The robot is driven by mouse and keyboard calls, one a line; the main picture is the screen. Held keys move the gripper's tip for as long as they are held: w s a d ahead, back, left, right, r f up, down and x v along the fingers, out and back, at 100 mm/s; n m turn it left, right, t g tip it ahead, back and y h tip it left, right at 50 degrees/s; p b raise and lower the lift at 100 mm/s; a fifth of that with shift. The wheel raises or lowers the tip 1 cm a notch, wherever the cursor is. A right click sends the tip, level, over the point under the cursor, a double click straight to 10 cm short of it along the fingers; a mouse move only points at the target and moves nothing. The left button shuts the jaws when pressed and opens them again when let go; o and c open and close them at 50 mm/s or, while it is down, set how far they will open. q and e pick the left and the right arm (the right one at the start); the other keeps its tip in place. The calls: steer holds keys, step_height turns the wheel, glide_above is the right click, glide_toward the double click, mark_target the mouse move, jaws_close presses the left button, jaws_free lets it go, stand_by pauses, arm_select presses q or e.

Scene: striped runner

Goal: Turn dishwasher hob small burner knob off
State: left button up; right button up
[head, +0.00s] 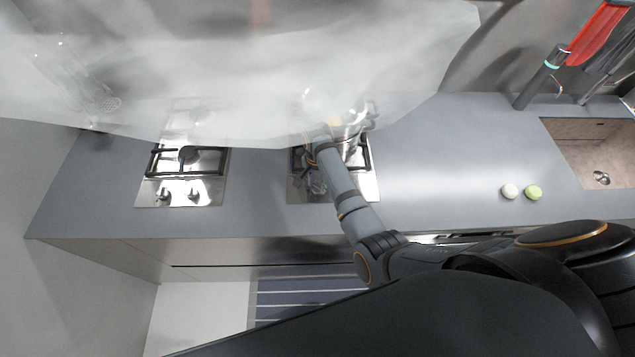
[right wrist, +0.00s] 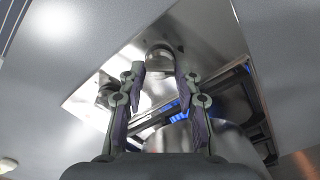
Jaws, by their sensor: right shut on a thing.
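In the right wrist view a metal burner knob (right wrist: 160,56) sits on the shiny hob plate (right wrist: 205,28) between the two fingertips of my right gripper (right wrist: 159,70). The gripper is shut on this knob. A second knob (right wrist: 106,94) shows to its left, partly behind a finger. In the head view my right arm reaches over the right hob (head: 366,188), and my right gripper (head: 314,180) is at its front, small and partly hidden. A blue glow (right wrist: 180,108) shows by the black grate. My left gripper is not in view.
A shiny pot (head: 352,125) stands on the right hob behind my arm. A second hob (head: 150,200) is at the left. Two small round things (head: 522,191) lie near the sink (head: 590,160). A hazy see-through hood covers the upper view. The counter (head: 440,180) is clear between.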

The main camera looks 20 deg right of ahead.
mark_target(317, 186)
steer(key=m, duration=0.5)
steer(key=shift+m, duration=2.5)
steer(key=o, duration=1.2)
steer(key=shift+c, duration=0.2)
steer(key=shift+r, duration=0.1)
step_height(317, 186, up, 12)
